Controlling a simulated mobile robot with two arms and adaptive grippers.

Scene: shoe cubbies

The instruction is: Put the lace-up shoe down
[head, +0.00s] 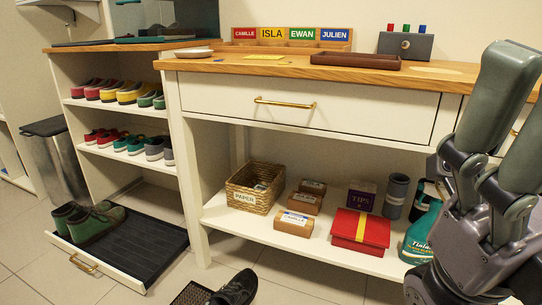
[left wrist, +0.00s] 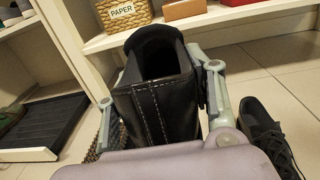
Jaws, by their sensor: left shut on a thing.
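My left gripper (left wrist: 158,92) is shut on a black lace-up shoe (left wrist: 160,112), one finger on each side. The heel and open collar face the left wrist camera; its toe and laces are hidden, and I cannot tell whether its sole touches the floor. A second black lace-up shoe (left wrist: 266,138) rests on the floor to its right. In the head view a black shoe (head: 236,288) shows at the bottom edge; I cannot tell which of the two it is. My right gripper (head: 518,105) is at the right edge, fingers raised, apart and empty.
A dark mesh mat (head: 190,293) lies on the floor by the bench post. A pulled-out shoe tray (head: 140,250) holds green shoes at left. The bench's low shelf (head: 285,245) carries a paper basket (head: 240,196), small boxes and a red box (head: 360,232). Floor right of the shoes is clear.

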